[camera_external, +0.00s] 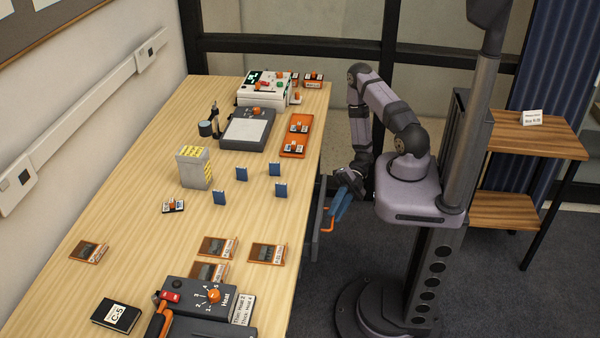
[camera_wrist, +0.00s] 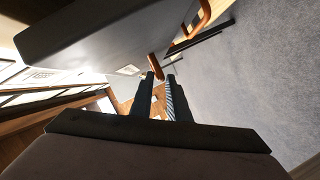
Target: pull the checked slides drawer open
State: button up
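A grey drawer unit (camera_external: 317,228) stands under the right edge of the table, with an orange handle (camera_external: 328,222) on its front. No drawer label is readable, so I cannot tell which is the checked slides drawer. My gripper (camera_external: 338,212) points down beside the drawer fronts, close to the orange handle. In the wrist view, my gripper's two dark fingers (camera_wrist: 161,77) have a narrow gap between them. An orange handle (camera_wrist: 154,64) shows at the fingertips; I cannot tell if they touch it. A second orange handle (camera_wrist: 190,27) is farther up.
The wooden table (camera_external: 150,150) carries slide holders, blue slides (camera_external: 275,169), a grey box (camera_external: 194,170) and heating equipment (camera_external: 205,298). A grey panel (camera_wrist: 100,40) lies close above the fingers in the wrist view. Open floor (camera_wrist: 260,90) shows at the right. A wooden shelf (camera_external: 535,137) stands behind my arm.

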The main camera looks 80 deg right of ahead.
aim_at(333, 218)
jog(key=shift+x, duration=1.55)
grip_shut()
dwell(0.4)
